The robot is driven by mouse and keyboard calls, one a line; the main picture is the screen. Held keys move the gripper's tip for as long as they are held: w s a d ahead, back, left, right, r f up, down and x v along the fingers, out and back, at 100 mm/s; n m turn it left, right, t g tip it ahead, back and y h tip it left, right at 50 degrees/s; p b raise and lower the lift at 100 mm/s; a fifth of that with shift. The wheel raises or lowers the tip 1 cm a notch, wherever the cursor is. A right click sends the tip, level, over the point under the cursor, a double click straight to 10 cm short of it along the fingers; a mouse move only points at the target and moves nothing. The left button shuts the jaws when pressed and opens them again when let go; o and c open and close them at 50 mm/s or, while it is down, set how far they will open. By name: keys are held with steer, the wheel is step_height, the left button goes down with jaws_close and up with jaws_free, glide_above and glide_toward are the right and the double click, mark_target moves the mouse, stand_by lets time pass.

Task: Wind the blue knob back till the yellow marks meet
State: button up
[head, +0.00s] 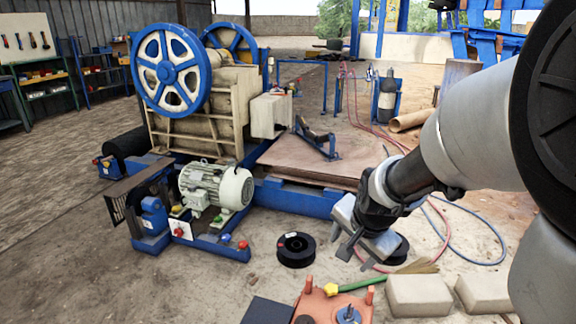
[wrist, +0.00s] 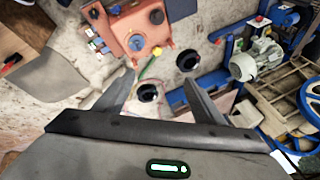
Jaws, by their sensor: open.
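An orange box (head: 330,304) lies on the ground at the bottom of the head view and at the top left of the wrist view (wrist: 125,25). A grey disc with a blue middle, which looks like the blue knob (head: 348,315), is on its top; it shows again in the wrist view (wrist: 136,42). A darker round knob (wrist: 156,16) sits beside it. The yellow marks are too small to make out. My gripper (head: 350,250) is open and empty, above the ground and apart from the box. Its spread fingers show in the wrist view (wrist: 160,78).
A yellow star-shaped piece (head: 331,289) and a green-handled brush (head: 375,283) lie by the box. A black spool (head: 296,249) is on the floor. Pale blocks (head: 418,296) stand to the right. The jaw crusher (head: 205,100) and its motor (head: 215,186) stand to the left.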

steer(key=w+d+f+m+p, duration=0.1)
steer(key=w+d+f+m, duration=0.1)
steer(key=f+m, duration=0.45)
steer(key=w+d+f+m+p, duration=0.1)
steer(key=w+d+f+m, duration=0.15)
steer(key=f, duration=0.75)
steer(key=w+d+f+m, duration=0.1)
steer(key=d+f+m, duration=0.1)
steer(key=f+m, duration=0.55)
steer(key=s+a+f+m+p, duration=0.1)
steer(key=s+f+m, duration=0.2)
steer(key=f+m, duration=0.35)
steer(key=s+f+m+g+h, duration=0.1)
steer(key=s+f+m, duration=0.25)
steer(key=f, duration=0.65)
steer(key=s+a+f+m+p, duration=0.1)
steer(key=s+f+m, duration=0.3)
steer(key=f, duration=0.4)
steer(key=b+x, duration=0.6)
steer(key=x, duration=1)
steer(key=shift+w, duration=0.2)
steer(key=c, duration=1.1)
steer(key=shift+o, duration=0.2)
